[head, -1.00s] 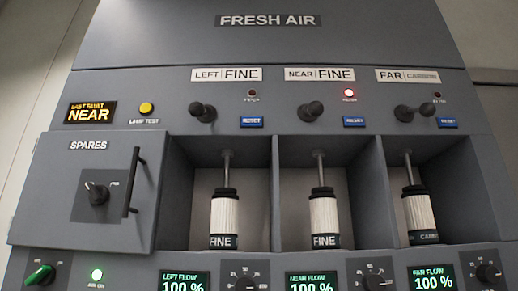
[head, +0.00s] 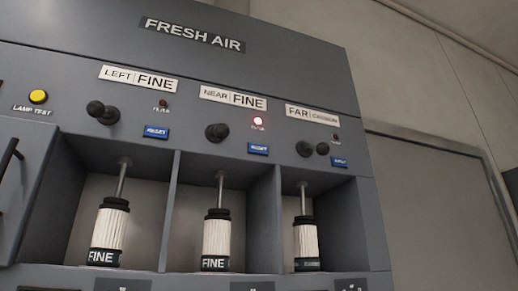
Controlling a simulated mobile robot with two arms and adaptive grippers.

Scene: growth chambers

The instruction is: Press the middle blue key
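The middle blue key (head: 258,149) is a small blue RESET key on the grey FRESH AIR panel, under the NEAR FINE label (head: 233,98). A lit red lamp (head: 258,121) is just above it and a black knob (head: 216,132) is to its left. Similar blue keys sit under LEFT FINE, the left key (head: 156,132), and under FAR CARBON, the right key (head: 339,162). Neither of my grippers shows in the head view.
Below the keys, three open bays hold white filter cartridges: left (head: 109,228), middle (head: 216,236) and right (head: 306,240). A yellow lamp test button (head: 38,96) is at the left. A door handle (head: 8,158) stands out at the left edge. A plain wall is on the right.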

